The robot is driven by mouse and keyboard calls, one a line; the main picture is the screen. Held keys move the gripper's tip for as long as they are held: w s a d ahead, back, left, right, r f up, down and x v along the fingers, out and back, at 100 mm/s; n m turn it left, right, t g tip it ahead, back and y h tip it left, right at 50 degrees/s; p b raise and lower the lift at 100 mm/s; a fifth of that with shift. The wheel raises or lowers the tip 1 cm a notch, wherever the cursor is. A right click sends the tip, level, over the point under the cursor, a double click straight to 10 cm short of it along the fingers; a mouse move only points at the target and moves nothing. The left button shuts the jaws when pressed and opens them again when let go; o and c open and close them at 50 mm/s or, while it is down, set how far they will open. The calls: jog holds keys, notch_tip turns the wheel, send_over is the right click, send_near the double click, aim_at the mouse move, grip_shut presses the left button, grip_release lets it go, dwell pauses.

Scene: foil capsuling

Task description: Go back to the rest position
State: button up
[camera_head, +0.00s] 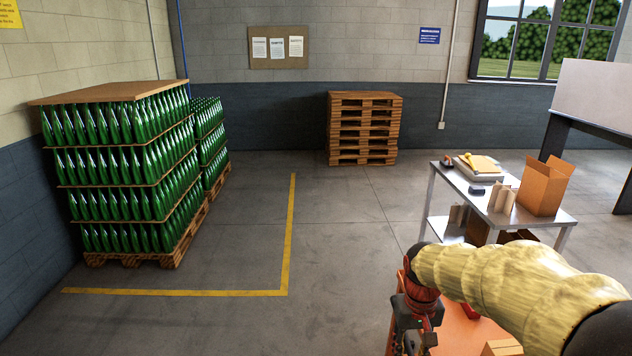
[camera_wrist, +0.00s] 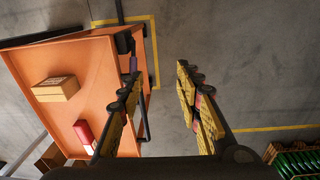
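My gripper (camera_wrist: 158,92) is in the wrist view, with its two yellow-padded fingers apart and nothing between them. Grey floor and the edge of an orange surface (camera_wrist: 95,100) show below it. In the head view my arm in a yellowish sleeve reaches in from the lower right. The wrist and the gripper's upper part hang at the lower middle-right, beside the orange surface (camera_head: 462,332); the fingertips are cut off there.
A small cardboard box (camera_wrist: 56,89) and a red item (camera_wrist: 83,132) lie on the orange surface. A metal table (camera_head: 481,201) with an open carton (camera_head: 541,188) stands behind. Stacked green bottles (camera_head: 120,170) stand left, wooden pallets (camera_head: 363,128) at the back. The floor between is clear.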

jog(key=s+a+r+t, duration=0.1)
jog(key=s+r+t, duration=0.1)
jog(key=s+r, duration=0.4)
jog(key=s+a+r+t, duration=0.1)
jog(key=s+r+t, duration=0.2)
jog(key=s, duration=1.1)
notch_tip(320, 180, up, 4)
jog(key=shift+s+a+f+y, duration=0.25)
jog(key=shift+a+y, duration=0.05)
jog(key=shift+a, duration=0.1)
